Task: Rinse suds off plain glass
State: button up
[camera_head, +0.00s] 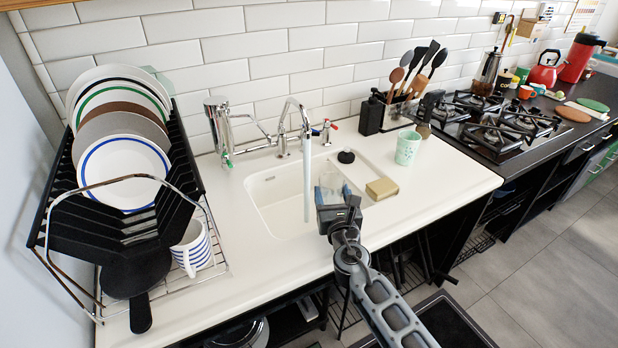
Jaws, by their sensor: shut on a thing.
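My gripper (336,210) is over the front right part of the white sink (270,205), shut on a clear plain glass (330,180). The glass is see-through and small in the view, and its tilt and any suds on it are hard to make out. The chrome tap (297,112) is running. Its stream of water (307,180) falls into the basin just left of the glass. I cannot tell whether the water touches the glass.
A black dish rack (185,150) with plates and a striped mug (193,249) fills the left. The gas hob (497,125) is farther right. The front right counter is clear.

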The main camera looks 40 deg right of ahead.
jog(key=shift+s+a+r+p, duration=0.2)
jog(key=shift+s+r+p, duration=0.5)
jog(key=shift+s+r, duration=0.3)
jog(key=shift+s+a+r+p, duration=0.15)
jog(key=shift+s+r+p, duration=0.6)
jog(key=shift+s, duration=0.35)
